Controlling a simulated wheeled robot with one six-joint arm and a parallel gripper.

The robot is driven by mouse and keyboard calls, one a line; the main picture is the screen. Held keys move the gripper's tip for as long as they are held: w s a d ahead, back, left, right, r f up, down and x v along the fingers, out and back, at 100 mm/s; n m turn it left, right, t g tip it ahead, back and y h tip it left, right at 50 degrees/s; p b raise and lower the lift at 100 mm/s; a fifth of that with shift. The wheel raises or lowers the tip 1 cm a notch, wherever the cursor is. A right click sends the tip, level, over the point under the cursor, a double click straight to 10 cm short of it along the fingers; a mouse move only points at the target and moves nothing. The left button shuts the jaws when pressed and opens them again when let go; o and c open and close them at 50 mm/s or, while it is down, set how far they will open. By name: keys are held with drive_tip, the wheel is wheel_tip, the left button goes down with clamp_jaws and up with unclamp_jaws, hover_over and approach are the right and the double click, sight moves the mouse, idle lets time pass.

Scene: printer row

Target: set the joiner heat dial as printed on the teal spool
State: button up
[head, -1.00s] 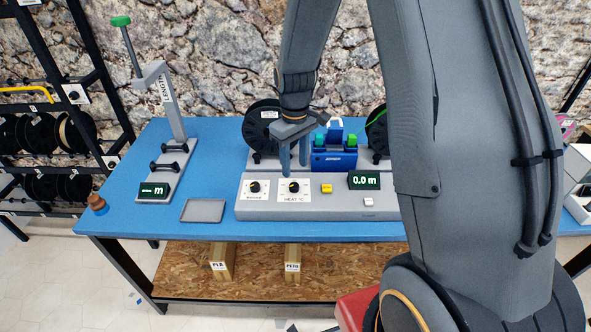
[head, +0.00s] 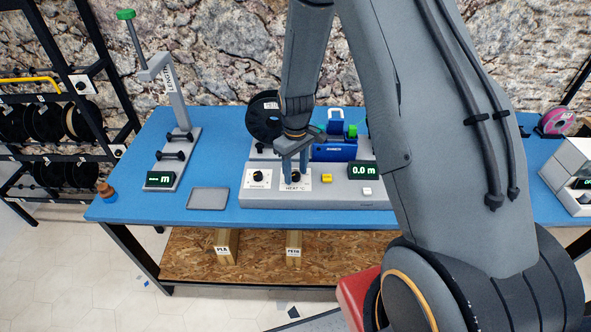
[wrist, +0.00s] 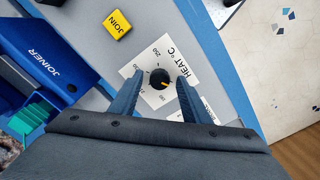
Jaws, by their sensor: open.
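In the head view my gripper (head: 296,182) points down over the heat dial's plate (head: 296,187) and hides part of the knob. The blue joiner (head: 334,150) stands behind the panel. A black spool (head: 264,118) stands at its left. I cannot make out a teal spool.
A second dial (head: 258,177) sits left of the heat dial. A yellow JOIN button (head: 326,178) and a 0.0 m display (head: 363,170) are to the right. A grey tray (head: 208,198) lies on the blue table (head: 125,185).

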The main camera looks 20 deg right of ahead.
drive_tip(key=shift+c, duration=0.5)
drive_tip(key=c, duration=0.9)
drive_tip(key=shift+c, duration=0.2)
